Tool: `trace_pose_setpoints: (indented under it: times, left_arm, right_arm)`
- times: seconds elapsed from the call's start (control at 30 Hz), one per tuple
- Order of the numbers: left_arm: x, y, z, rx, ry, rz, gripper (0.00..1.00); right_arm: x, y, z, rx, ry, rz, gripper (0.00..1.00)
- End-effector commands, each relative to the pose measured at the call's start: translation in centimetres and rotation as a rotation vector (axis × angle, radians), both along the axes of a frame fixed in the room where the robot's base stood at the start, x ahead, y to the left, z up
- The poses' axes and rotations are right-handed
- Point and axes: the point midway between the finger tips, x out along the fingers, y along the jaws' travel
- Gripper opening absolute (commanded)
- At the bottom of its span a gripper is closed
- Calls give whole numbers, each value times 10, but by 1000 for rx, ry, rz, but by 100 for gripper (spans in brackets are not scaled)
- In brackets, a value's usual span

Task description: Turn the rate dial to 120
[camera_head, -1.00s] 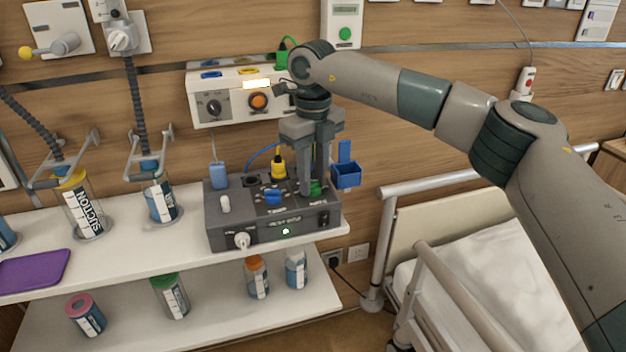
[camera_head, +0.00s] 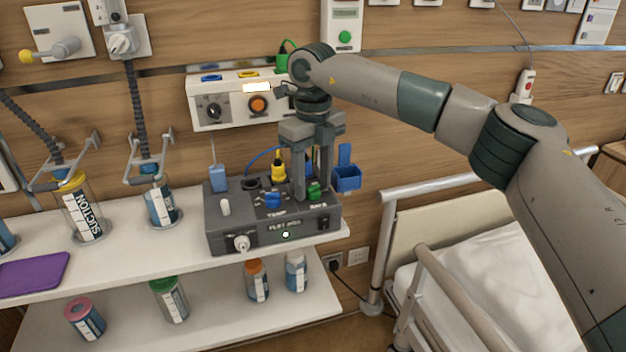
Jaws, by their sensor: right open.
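A dark grey device (camera_head: 222,232) stands on the upper white shelf. On its top are a blue dial (camera_head: 272,200) above a label that seems to read TEMP, and a green dial (camera_head: 315,191) at the right above a label too small to read surely, likely the rate dial. My right gripper (camera_head: 312,186) points down with its fingers open around or just behind the green dial; I cannot tell whether they touch it. Its pointer and scale are too small to read. My left gripper is not in view.
A yellow connector (camera_head: 278,166) and a blue holder (camera_head: 347,178) are close to the gripper. A white wall unit (camera_head: 235,112) with an orange knob hangs behind. A suction jar (camera_head: 82,212) stands at the left. The bed (camera_head: 480,270) is at the right.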

Motion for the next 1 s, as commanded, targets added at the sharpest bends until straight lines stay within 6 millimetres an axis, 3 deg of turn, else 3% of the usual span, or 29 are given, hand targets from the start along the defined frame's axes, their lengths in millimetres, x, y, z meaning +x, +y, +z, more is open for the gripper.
trace_pose_setpoints:
  times: [0.17,0.37,0.77,1.0]
  left_arm:
    - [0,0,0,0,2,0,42]
    - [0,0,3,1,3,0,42]
    - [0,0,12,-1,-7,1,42]
    - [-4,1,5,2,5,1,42]
  right_arm:
    - [0,0,7,1,-1,1,45]
    - [0,0,30,1,-2,0,45]
    - [0,0,109,1,-3,-2,45]
    - [0,0,152,1,-2,-2,45]
